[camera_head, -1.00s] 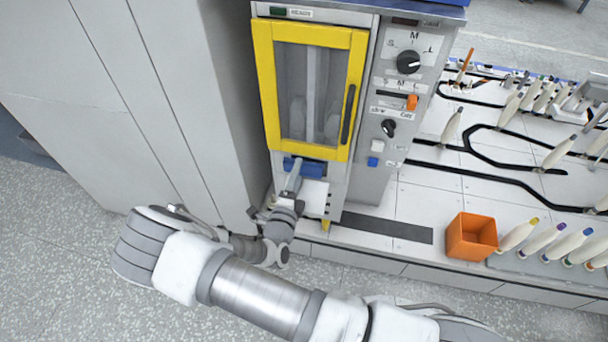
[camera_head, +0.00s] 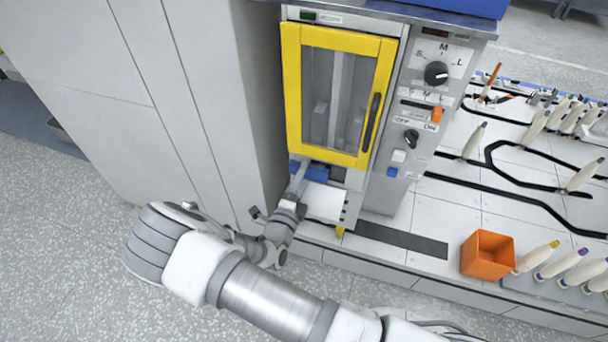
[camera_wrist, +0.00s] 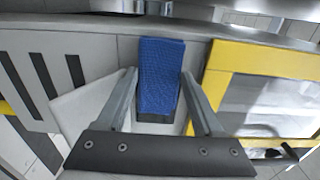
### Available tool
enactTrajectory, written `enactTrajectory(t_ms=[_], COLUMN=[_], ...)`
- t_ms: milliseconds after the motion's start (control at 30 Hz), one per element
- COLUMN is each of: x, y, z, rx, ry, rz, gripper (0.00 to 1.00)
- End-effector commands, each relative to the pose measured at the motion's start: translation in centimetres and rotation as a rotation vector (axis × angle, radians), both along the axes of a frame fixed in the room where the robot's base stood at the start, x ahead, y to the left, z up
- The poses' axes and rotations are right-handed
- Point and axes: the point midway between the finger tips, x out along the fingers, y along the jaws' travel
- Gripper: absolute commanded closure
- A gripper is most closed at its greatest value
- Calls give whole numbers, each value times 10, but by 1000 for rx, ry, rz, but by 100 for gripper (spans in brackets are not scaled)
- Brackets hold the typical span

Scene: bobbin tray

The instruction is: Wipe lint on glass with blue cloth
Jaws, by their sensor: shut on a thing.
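The glass (camera_head: 327,98) is an upright pane in a yellow-framed door (camera_head: 291,85) on the machine's front. I cannot make out lint on it. The blue cloth (camera_head: 316,172) is just below the door's lower edge. My gripper (camera_head: 303,166) is there too, and one finger partly covers the cloth. In the wrist view, my gripper (camera_wrist: 160,76) has the blue cloth (camera_wrist: 160,68) between its two fingers, on a dark base, and is shut on it. The yellow frame (camera_wrist: 216,85) and glass (camera_wrist: 262,100) are right of the gripper in that view, apart from the cloth.
A control panel with a black dial (camera_head: 436,73) stands right of the door, and a grey cabinet (camera_head: 200,90) left. A white plate (camera_head: 324,202) is beside the gripper.

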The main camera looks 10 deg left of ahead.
Motion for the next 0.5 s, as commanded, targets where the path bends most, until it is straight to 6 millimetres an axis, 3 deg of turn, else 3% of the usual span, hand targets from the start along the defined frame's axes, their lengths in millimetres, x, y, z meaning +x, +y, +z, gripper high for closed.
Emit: enactTrajectory(t_ms=[500], x=[-48], y=[3], z=[1], rx=[-1], ry=[0], rz=[0], gripper=[76])
